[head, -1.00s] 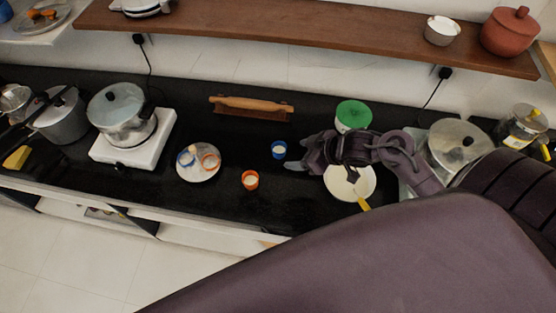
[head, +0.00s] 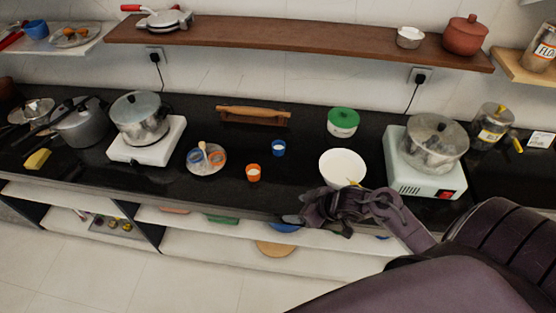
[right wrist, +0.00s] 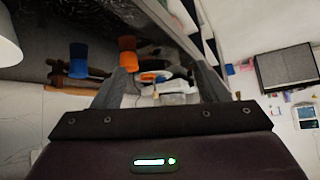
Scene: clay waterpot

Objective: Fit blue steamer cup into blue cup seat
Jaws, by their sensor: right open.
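The blue steamer cup (head: 278,147) stands upright on the black counter, with pale contents. It also shows in the right wrist view (right wrist: 78,58). To its left, a round plate (head: 219,166) carries a blue ring seat (head: 194,156) and an orange ring seat (head: 216,158). An orange cup (head: 253,173) stands between plate and blue cup, nearer the front; it shows in the right wrist view (right wrist: 127,57). My right gripper (head: 292,219) is open and empty near the counter's front edge, apart from the cups. My left gripper is out of view.
A white bowl (head: 343,167) lies behind my right gripper, and a green-lidded pot (head: 342,122) behind that. A rolling pin (head: 252,112) lies at the back. Pots on stoves stand left (head: 140,120) and right (head: 435,145). Open shelves lie below the counter.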

